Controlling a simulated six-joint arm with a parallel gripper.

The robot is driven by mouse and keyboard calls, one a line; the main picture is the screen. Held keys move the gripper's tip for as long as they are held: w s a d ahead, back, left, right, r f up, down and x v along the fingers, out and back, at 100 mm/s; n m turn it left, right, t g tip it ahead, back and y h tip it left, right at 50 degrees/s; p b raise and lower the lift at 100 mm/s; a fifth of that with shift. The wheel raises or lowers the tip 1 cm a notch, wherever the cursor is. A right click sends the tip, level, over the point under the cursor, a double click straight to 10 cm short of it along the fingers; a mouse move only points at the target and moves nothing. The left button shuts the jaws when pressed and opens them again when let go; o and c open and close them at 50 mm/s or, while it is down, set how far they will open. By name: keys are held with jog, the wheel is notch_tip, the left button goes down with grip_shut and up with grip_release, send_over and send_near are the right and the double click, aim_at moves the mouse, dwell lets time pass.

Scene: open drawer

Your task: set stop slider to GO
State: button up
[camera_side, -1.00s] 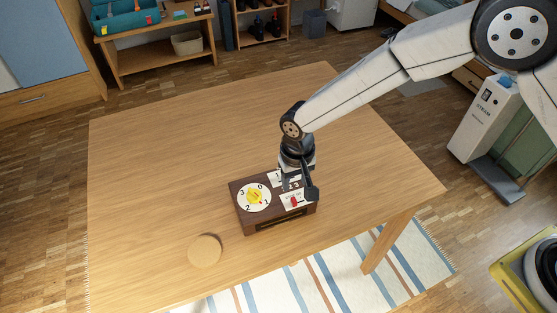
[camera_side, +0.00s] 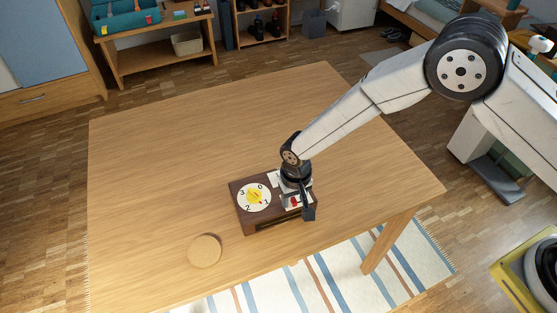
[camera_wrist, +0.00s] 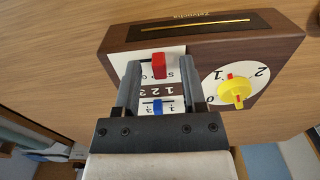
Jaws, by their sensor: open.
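A dark wooden box (camera_side: 247,213) sits on the table with white label plates on top. Its red slider (camera_wrist: 159,66) is the stop slider, with partly covered lettering beside its slot; I cannot read which end it is at. It also shows in the side view (camera_side: 294,202). My gripper (camera_wrist: 161,60) is open, pointing down over the box, one finger on each side of the red slider. I cannot tell whether either finger touches it. In the side view my gripper (camera_side: 300,207) is low over the box's right part.
A yellow knob (camera_wrist: 236,92) on a numbered dial sits beside the red slider. A round cork-coloured disc (camera_side: 204,250) lies left of the box. The table (camera_side: 180,150) is otherwise clear.

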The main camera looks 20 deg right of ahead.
grip_shut()
dwell(1.4)
